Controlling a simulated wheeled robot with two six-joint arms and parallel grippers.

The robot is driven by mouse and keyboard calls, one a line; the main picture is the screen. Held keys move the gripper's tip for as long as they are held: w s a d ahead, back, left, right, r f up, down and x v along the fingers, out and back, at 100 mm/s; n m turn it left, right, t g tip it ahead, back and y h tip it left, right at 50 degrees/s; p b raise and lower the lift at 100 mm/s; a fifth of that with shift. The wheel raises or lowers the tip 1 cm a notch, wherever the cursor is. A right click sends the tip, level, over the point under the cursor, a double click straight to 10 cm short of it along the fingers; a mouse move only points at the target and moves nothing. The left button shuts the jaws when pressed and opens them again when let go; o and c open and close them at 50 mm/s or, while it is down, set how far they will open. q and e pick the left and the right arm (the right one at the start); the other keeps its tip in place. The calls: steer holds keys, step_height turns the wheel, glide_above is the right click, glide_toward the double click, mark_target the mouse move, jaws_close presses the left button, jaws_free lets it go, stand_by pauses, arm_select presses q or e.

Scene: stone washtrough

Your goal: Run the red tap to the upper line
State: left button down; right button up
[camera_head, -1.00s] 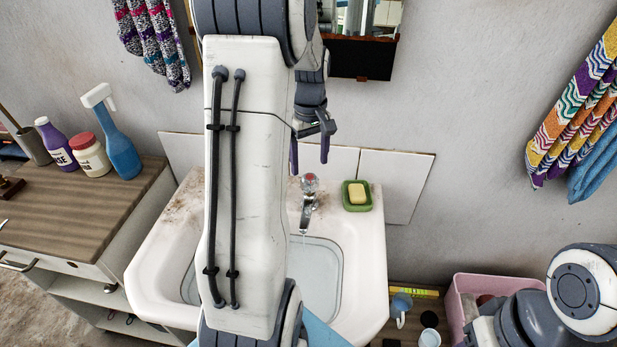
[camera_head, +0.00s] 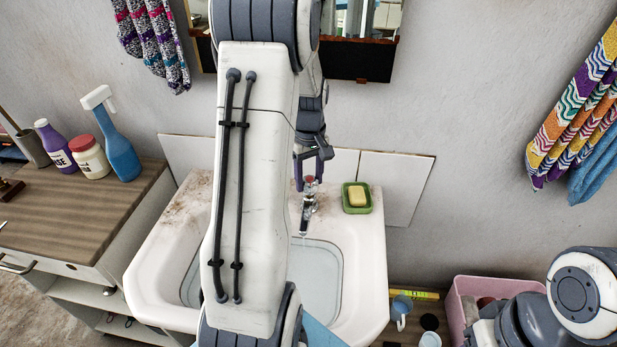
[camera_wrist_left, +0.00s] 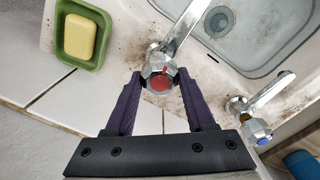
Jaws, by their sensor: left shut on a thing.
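The chrome tap with a red top (camera_head: 309,181) stands on the back rim of the white basin (camera_head: 371,268). My left gripper (camera_head: 309,172) is shut on the tap's knob. In the left wrist view the red-topped tap (camera_wrist_left: 160,83) sits between the purple fingers of the gripper (camera_wrist_left: 159,86). A faint streak under the spout in the head view looks like running water. The basin floor is pale grey; my arm hides its left part. I cannot make out an upper line or the water's level. My right gripper is not in view.
A blue-topped tap (camera_wrist_left: 262,130) stands beside the red one. A green soap dish (camera_head: 357,209) with yellow soap sits on the rim. A wooden-topped cabinet (camera_head: 75,215) with bottles is at left. A pink tub (camera_head: 462,285) is at lower right.

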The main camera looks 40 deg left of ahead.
arm_select(q)
steer(key=shift+r+m+p, duration=0.2)
steer(key=shift+m+p, duration=0.4)
steer(key=shift+p, duration=0.05)
steer(key=shift+f+m+p, duration=0.15)
steer(key=shift+m+p, duration=0.35)
steer(key=shift+m, duration=0.5)
steer(key=shift+c, duration=1.2)
jaws_free()
step_height(320, 180, up, 10)
steer(key=shift+r, duration=0.2)
steer(key=shift+w+a, duration=0.1)
